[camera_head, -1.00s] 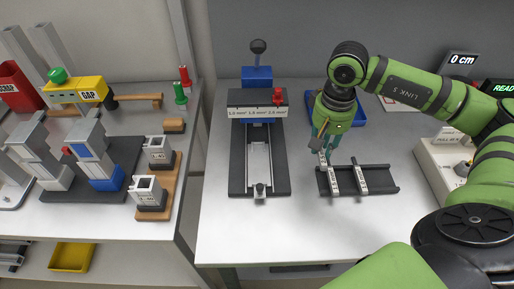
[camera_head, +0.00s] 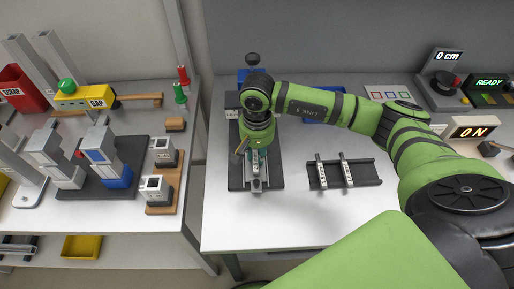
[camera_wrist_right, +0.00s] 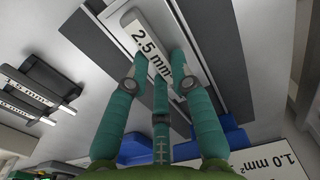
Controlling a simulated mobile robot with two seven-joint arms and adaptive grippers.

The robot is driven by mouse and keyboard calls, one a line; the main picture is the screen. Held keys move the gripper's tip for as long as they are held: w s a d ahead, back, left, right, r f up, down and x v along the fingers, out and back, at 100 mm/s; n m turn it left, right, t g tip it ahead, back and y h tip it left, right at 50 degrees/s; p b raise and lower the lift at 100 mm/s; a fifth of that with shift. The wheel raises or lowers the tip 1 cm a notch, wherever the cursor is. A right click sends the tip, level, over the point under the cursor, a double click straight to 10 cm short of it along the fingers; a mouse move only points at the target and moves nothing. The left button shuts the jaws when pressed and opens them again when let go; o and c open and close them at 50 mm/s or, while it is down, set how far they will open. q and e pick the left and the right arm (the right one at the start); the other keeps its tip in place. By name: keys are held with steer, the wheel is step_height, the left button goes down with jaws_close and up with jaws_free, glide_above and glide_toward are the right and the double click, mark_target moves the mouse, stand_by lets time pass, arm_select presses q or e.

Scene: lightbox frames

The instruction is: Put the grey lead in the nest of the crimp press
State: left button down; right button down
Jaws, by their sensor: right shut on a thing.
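My right gripper (camera_head: 257,158) is over the front half of the crimp press (camera_head: 236,172), its fingers pointing down. In the right wrist view its teal fingers (camera_wrist_right: 158,82) are shut on a pale grey lead (camera_wrist_right: 150,45) marked 2.5 mm. The press's dark bed (camera_wrist_right: 218,55) shows behind the lead. The gripper hides most of the press's middle, so I cannot tell whether the lead touches the nest. My left gripper is not in view.
A dark rack (camera_head: 366,172) with two labelled leads (camera_head: 321,172) lies right of the press. A blue tray (camera_head: 326,104) is behind it. An ON display (camera_head: 474,132) stands at the right. The front of the table is clear.

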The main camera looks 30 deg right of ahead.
mark_target(257, 156)
steer(key=shift+f+b, duration=0.25)
steer(key=shift+b, duration=0.05)
steer(key=c, duration=1.1)
jaws_free()
steer(key=shift+r, duration=0.1)
steer(key=shift+r+p, duration=0.2)
steer(key=shift+p, duration=0.1)
steer(key=shift+w+r, duration=0.1)
steer(key=shift+r, duration=0.15)
step_height(257, 156, up, 6)
steer(key=shift+f+b, duration=0.25)
steer(key=shift+b, duration=0.9)
steer(key=shift+r, duration=0.7)
